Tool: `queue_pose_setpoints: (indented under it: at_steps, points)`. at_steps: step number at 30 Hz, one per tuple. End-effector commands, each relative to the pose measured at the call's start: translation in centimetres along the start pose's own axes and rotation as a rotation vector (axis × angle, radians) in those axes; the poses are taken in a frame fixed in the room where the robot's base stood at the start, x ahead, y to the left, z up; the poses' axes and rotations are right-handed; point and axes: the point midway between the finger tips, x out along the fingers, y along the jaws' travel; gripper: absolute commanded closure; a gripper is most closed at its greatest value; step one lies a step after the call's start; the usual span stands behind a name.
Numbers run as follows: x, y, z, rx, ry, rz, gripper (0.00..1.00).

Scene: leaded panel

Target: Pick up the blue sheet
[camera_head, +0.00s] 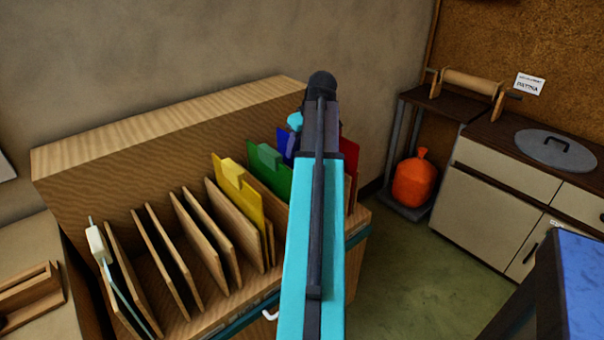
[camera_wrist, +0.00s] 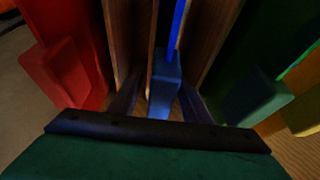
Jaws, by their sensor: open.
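The blue sheet (camera_head: 284,143) stands upright in a slot of the wooden rack (camera_head: 110,165), largely hidden behind my arm in the head view. In the wrist view the blue sheet (camera_wrist: 176,32) is edge-on between wooden dividers, with a blue block-shaped tab on its near edge. My gripper (camera_wrist: 160,100) is open, with one dark finger on each side of the blue tab. I cannot tell whether either finger touches it. My fingers are hidden in the head view.
A green sheet (camera_head: 268,172) and a yellow sheet (camera_head: 238,195) stand to the left of the blue one, a red sheet (camera_head: 350,152) to its right. Wooden dividers are close on both sides. An orange bag (camera_head: 414,182) and cabinets (camera_head: 500,210) stand at the right, beyond open floor.

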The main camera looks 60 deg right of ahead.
Motion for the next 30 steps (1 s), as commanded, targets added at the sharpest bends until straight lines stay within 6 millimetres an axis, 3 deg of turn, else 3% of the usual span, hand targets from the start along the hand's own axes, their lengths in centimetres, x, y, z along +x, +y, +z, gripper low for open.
queue_pose_setpoints:
  at_steps: [8, 16, 30]
  points:
    - [-0.02, -0.01, 0.0, 0.0, 0.0, 0.0, 0.56]
    - [-0.03, -0.01, 0.0, 0.0, 0.0, 0.0, 1.0]
    - [-0.55, 0.03, -0.32, -0.001, 0.003, 0.001, 1.0]
